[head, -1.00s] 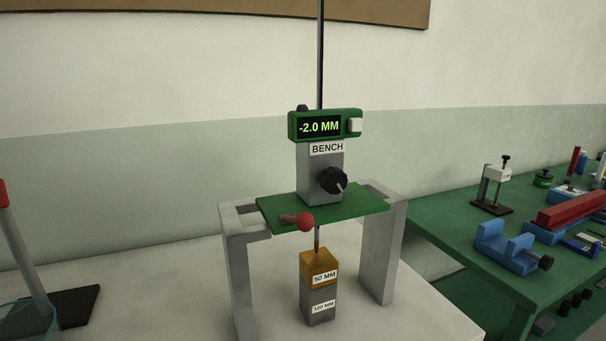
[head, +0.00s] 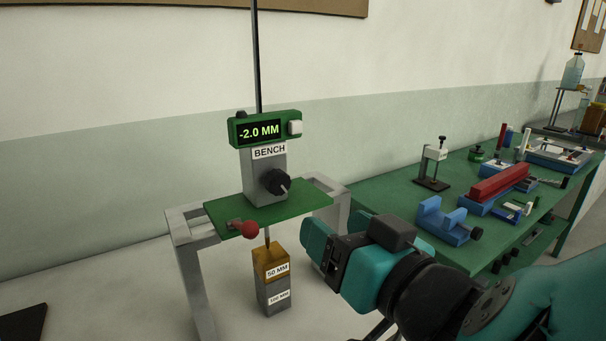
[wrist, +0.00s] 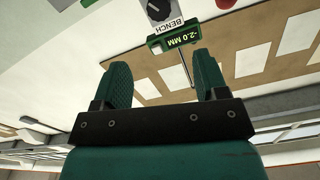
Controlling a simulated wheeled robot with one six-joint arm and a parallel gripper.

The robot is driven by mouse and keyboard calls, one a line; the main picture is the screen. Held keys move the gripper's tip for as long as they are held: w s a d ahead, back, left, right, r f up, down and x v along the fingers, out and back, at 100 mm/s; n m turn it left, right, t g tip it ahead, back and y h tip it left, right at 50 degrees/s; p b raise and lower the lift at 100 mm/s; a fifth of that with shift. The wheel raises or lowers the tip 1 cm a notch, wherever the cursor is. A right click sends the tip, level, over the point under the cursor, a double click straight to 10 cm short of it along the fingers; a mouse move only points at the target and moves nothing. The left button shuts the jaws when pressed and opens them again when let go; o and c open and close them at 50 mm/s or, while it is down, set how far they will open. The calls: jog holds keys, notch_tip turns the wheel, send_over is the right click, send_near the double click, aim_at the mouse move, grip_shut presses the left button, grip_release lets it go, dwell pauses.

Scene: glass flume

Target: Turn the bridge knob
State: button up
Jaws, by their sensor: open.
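The black knob (head: 275,182) with a white pointer mark is on the front of the grey block labelled BENCH (head: 262,158). The green display (head: 260,130) above it reads -2.0 MM. The block stands on a green plate (head: 310,200) bridging a grey frame. My gripper (head: 318,245) is right of and below the knob in the head view, apart from everything. In the wrist view my gripper (wrist: 165,85) has its two green fingers spread with nothing between them. The knob (wrist: 158,10) shows there at the top edge, beyond the fingers, with the display (wrist: 175,37) below it.
A red ball-ended lever (head: 249,230) sticks out at the plate's front. Stacked blocks marked 50 MM (head: 270,262) and 100 MM (head: 274,297) stand under the plate. A green table (head: 395,195) with blue fixtures is at right. The space before the knob looks clear.

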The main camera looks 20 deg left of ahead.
aim_at(281, 185)
jog(key=p+x, duration=1.1)
jog(key=x, duration=0.3)
jog(key=shift+w+a+r, duration=0.1)
jog(key=shift+w+a, duration=0.05)
jog(key=shift+w, duration=0.15)
jog(key=shift+w+a, duration=0.2)
jog(key=shift+a, duration=0.2)
jog(key=c, duration=0.9)
